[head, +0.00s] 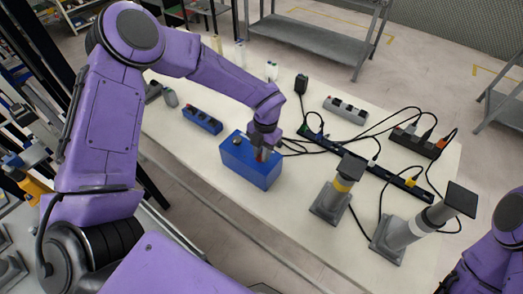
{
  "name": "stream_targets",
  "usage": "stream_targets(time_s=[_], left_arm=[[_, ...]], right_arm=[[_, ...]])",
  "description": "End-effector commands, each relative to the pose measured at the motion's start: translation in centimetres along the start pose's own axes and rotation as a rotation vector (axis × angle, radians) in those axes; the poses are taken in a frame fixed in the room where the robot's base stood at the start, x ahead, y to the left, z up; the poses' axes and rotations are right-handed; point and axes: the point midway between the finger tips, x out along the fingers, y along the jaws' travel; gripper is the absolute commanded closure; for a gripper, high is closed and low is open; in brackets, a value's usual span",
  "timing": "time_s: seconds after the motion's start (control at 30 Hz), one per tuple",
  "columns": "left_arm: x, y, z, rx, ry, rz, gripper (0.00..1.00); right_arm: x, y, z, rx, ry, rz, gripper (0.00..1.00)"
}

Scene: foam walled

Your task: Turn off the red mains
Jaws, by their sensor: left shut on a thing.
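A blue box (238,165) stands on the white table, with a dark round knob on its top at the left. A small red part (259,155), which looks like the red mains switch, shows at the box's top right. My left gripper (262,153) reaches down onto it from above and is shut on it. The fingers hide much of the red part, so I cannot tell its position. Only purple links of my right arm show at the lower right; its gripper is out of view.
The white table (190,150) holds a blue socket strip (202,121), a grey strip (345,110), a long dark strip (375,172) and loose black cables at the right. Two grey posts (335,198) (402,230) with dark flat tops stand at the front right.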

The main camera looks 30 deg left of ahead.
Motion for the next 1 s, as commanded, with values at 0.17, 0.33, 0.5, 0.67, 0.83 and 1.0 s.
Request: stream_targets(time_s=[0.17, 0.33, 0.5, 0.67, 0.83, 1.0], left_arm=[[-0.1, 0.1, 0.1, 0.0, 0.008, 0.002, 1.0], [-0.1, 0.1, 0.1, 0.0, 0.007, 0.002, 0.67], [-0.1, 0.1, 0.1, 0.0, 0.007, 0.001, 0.51], [-0.1, 0.1, 0.1, -0.001, 0.007, 0.001, 0.51], [-2.0, 0.1, 0.3, -0.002, 0.001, 0.0, 0.51], [-6.2, 0.1, 0.3, -0.002, 0.0, 0.001, 0.51]], right_arm=[[0.0, 0.0, 0.0, 0.0, 0.0, 0.0, 0.09], [0.0, 0.0, 0.0, 0.0, 0.0, 0.0, 0.09], [0.0, 0.0, 0.0, 0.0, 0.0, 0.0, 0.09], [0.0, 0.0, 0.0, 0.0, 0.0, 0.0, 0.09], [0.9, -0.1, 0.4, 0.0, 0.0, 0.0, 0.09], [2.1, -0.2, 0.9, 0.0, 0.0, 0.0, 0.09]])
